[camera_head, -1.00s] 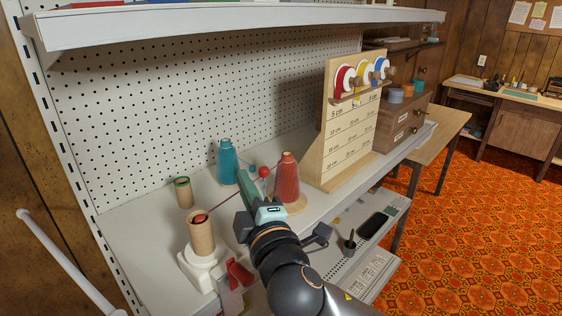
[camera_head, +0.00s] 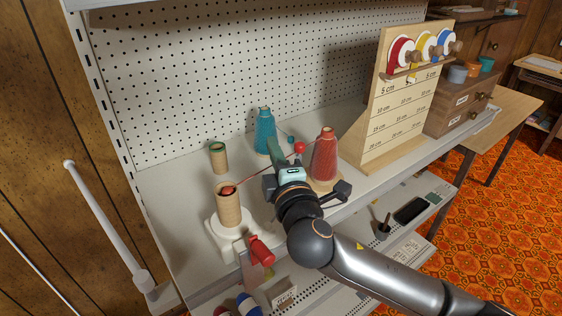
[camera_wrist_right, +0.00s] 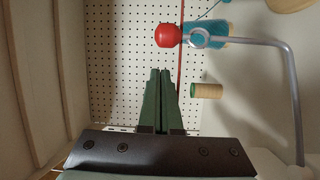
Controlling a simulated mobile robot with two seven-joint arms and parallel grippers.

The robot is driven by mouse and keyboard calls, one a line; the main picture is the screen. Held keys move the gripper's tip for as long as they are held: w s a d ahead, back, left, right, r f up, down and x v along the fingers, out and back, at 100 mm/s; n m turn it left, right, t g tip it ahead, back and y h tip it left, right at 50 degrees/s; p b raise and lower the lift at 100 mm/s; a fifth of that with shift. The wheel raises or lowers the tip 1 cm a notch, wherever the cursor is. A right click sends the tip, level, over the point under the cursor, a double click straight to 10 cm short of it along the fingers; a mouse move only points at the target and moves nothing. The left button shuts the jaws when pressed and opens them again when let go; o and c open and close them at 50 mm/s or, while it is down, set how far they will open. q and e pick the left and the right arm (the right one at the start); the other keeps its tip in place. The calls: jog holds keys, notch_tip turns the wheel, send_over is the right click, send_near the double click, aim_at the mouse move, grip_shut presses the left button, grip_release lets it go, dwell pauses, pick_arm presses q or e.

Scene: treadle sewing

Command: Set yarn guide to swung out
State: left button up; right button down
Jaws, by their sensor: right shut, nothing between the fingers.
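The yarn guide is a bent grey rod (camera_wrist_right: 292,80) with an eyelet, ending in a red ball (camera_wrist_right: 168,36) in the right wrist view. The red ball (camera_head: 299,147) also shows in the head view, between the teal cone (camera_head: 264,130) and the red cone (camera_head: 324,155); my arm hides most of the rod there. My right gripper (camera_head: 279,146) is shut and empty, just left of the ball. In the wrist view its green fingertips (camera_wrist_right: 160,72) point toward the ball, with a visible gap below it. Red yarn (camera_wrist_right: 181,70) passes beside them. My left gripper is not in view.
A white winder (camera_head: 227,238) with a cardboard tube (camera_head: 229,205) and red handle (camera_head: 262,250) stands at the shelf front. An empty tube (camera_head: 218,158) stands behind it. A wooden spool stand (camera_head: 398,110) is to the right. The pegboard (camera_head: 190,80) closes off the back.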

aim_at(301, 149)
jog(key=d+p, duration=0.1)
jog(key=d, duration=0.2)
jog(key=shift+d+f, duration=0.15)
jog(key=shift+f, duration=0.05)
dwell(0.4)
jog(key=m+h, duration=0.1)
jog(key=s+d+m+h, duration=0.1)
jog(key=h, duration=0.1)
jog(key=shift+d+t, duration=0.1)
jog(key=shift+t, duration=0.2)
jog(key=shift+s+d+h+p, duration=0.3)
jog(key=shift+d+p, duration=0.15)
jog(key=shift+d, duration=0.05)
jog(key=shift+w+a+r, duration=0.1)
jog(key=shift+w, duration=0.05)
